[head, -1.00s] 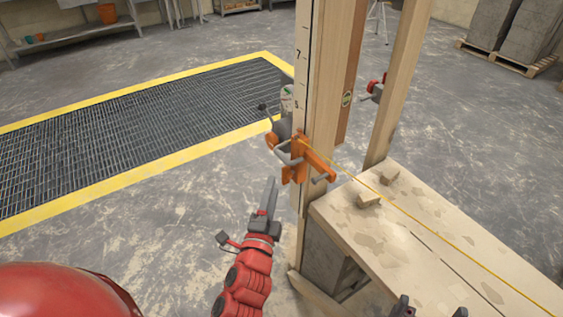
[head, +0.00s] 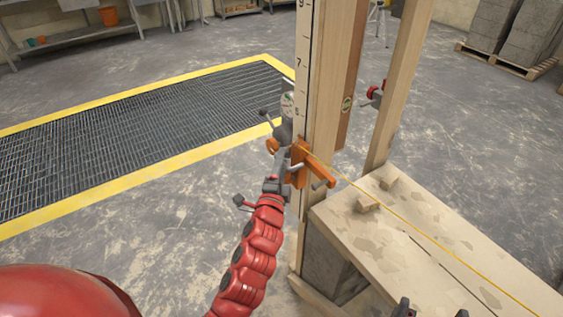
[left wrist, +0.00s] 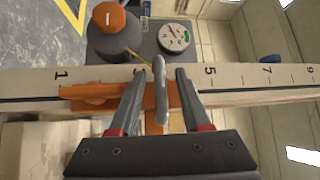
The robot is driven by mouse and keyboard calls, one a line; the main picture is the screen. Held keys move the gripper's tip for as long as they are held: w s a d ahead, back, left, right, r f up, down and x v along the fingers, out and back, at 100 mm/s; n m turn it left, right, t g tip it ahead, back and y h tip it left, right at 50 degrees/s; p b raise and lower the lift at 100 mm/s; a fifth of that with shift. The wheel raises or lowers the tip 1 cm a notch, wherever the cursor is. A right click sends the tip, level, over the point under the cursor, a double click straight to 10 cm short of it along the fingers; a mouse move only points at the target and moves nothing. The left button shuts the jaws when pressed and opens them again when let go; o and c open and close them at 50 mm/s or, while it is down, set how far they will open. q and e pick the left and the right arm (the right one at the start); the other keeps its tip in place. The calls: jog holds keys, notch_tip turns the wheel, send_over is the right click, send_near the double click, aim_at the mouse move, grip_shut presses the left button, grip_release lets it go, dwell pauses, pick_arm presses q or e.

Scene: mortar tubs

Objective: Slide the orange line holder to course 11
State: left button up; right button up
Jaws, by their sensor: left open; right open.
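The orange line holder (head: 303,165) sits on the tall wooden post with the numbered scale strip (head: 302,62). A yellow line runs from it to the right. In the left wrist view the holder (left wrist: 90,95) lies across the strip between the 1 and the 5, and the fingers hide the marks there. My left gripper (head: 284,160) is at the holder. In the left wrist view its open fingers (left wrist: 160,88) stand on either side of the holder's grey handle (left wrist: 160,95); contact cannot be told. My right gripper (head: 431,309) is open at the bottom edge, mostly cut off.
A grey device with a round dial (left wrist: 174,37) and orange knob (left wrist: 110,18) is beside the post. A second wooden post (head: 398,85) stands to the right. A yellow-edged floor grate is left.

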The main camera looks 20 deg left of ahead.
pick_arm(q)
grip_shut()
dwell(1.3)
